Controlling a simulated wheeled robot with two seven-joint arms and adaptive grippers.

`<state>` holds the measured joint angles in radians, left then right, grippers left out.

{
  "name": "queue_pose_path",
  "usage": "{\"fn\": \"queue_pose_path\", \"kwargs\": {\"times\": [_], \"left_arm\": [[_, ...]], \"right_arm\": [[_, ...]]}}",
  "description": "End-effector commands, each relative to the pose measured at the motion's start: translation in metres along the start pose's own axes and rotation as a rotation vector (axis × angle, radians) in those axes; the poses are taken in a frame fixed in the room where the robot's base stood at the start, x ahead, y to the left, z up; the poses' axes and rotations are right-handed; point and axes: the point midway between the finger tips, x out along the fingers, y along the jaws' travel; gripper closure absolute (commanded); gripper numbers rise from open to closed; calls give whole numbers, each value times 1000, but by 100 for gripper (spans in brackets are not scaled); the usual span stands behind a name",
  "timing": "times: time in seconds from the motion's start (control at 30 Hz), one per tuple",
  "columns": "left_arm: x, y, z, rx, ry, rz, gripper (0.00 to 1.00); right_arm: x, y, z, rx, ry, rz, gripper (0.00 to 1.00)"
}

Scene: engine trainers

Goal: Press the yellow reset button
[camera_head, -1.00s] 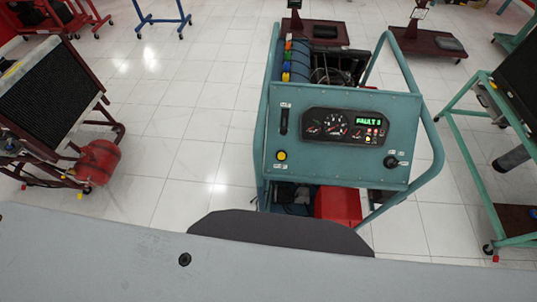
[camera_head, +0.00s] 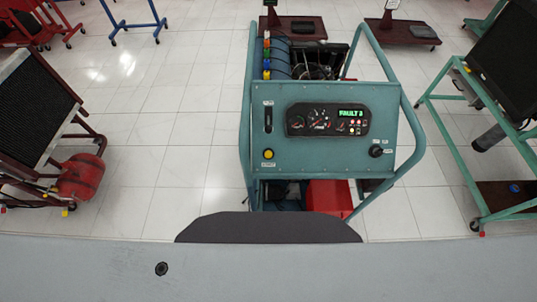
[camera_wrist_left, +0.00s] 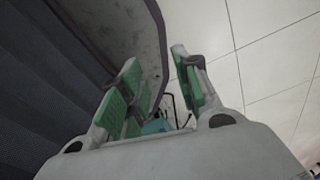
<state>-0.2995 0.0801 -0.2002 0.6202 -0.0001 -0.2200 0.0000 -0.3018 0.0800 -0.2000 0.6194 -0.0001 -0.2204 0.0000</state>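The yellow reset button (camera_head: 268,154) is at the lower left of the teal control panel (camera_head: 225,150) in the head view. A label sits just below it. The panel's gauge cluster (camera_head: 327,120) has a green display reading a fault message. My left gripper (camera_wrist_left: 155,80) shows in the left wrist view with its green-padded fingers apart and nothing between them. It is not in the head view, and the button cannot be made out in the wrist view. My right gripper is in neither view.
The panel belongs to a teal tube-framed engine trainer (camera_head: 408,165). A black knob (camera_head: 375,151) and a dark vertical slot (camera_head: 268,118) are also on it. A radiator stand with a red tank (camera_head: 80,178) is at left, a green-framed stand (camera_head: 455,160) at right. White floor lies between.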

Motion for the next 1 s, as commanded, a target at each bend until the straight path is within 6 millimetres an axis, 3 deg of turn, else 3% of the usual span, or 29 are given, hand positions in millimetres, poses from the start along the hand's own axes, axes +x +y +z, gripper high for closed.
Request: {"fn": "queue_pose_path", "kwargs": {"times": [0.03,0.27,1.0], "left_arm": [[0,0,0,0,0,0,73],[0,0,0,0,0,0,100],[0,0,0,0,0,0,100]], "right_arm": [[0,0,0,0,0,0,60],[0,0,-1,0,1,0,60],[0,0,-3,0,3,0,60]]}}
